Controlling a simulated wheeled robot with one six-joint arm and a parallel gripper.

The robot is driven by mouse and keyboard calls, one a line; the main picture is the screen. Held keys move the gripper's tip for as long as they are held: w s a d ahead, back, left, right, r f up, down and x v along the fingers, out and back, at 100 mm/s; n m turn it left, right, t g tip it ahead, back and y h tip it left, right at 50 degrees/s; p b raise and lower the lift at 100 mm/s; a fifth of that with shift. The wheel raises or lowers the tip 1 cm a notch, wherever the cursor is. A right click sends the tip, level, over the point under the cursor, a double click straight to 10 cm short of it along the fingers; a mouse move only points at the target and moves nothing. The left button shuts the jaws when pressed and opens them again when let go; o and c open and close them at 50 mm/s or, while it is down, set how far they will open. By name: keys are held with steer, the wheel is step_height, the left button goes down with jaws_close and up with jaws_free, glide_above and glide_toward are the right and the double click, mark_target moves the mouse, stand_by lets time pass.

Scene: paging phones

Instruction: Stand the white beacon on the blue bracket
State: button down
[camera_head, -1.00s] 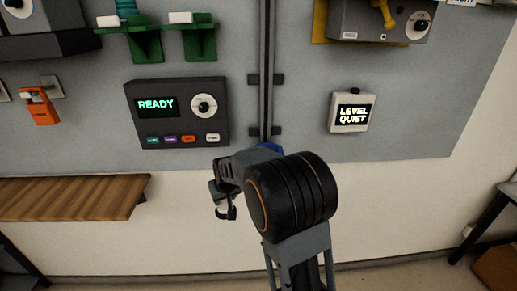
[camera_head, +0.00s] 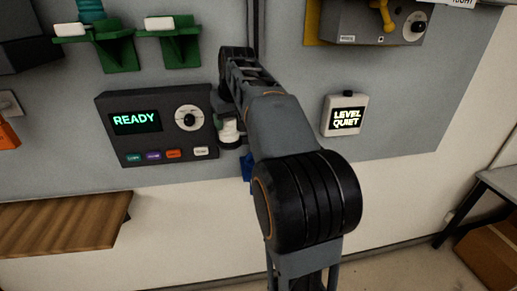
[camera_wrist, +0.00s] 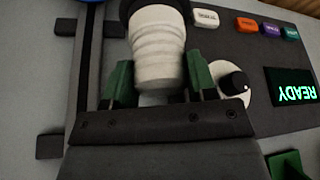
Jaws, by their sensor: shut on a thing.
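The white beacon (camera_wrist: 157,45), ribbed with a dark base, is held between the green-tipped fingers of my gripper (camera_wrist: 160,84). In the head view the beacon (camera_head: 229,131) hangs beside the right edge of the READY panel, dark end down. My gripper (camera_head: 222,104) there is partly hidden by my arm. The blue bracket (camera_head: 247,173) shows as a small patch below and right of the beacon, mostly hidden behind my arm. A sliver of blue, probably the bracket (camera_wrist: 88,1), also shows at the top edge of the wrist view. The beacon is apart from the bracket.
The READY panel (camera_head: 158,124) with a knob and coloured buttons is close on the left. A LEVEL QUIET box (camera_head: 344,115) is on the right. A wooden shelf (camera_head: 65,222) sits lower left.

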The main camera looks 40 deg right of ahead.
steer(key=d+f, duration=0.3)
steer(key=s+d+f+p, duration=0.1)
steer(key=d+f, duration=0.2)
steer(key=f, duration=0.1)
steer(key=d+f, duration=0.3)
steer(key=d, duration=0.1)
steer(key=shift+s+f+p, duration=0.25)
steer(key=shift+s+p, duration=0.1)
steer(key=shift+s, duration=0.05)
steer(key=shift+w+f, duration=0.2)
steer(key=shift+f, duration=0.25)
steer(key=shift+c, duration=2.1)
jaws_free()
steer(key=v, duration=1.2)
steer(key=s+a+f, duration=0.2)
steer(key=a+f, duration=0.1)
steer(key=a, duration=0.4)
steer(key=s+a+f, duration=0.2)
steer(key=a, duration=0.5)
steer(key=s+a+f, duration=0.9)
steer(key=f, duration=0.1)
steer(key=shift+s+f+n+b, duration=0.15)
steer(key=shift+n+b, duration=0.25)
steer(key=shift+b, duration=0.05)
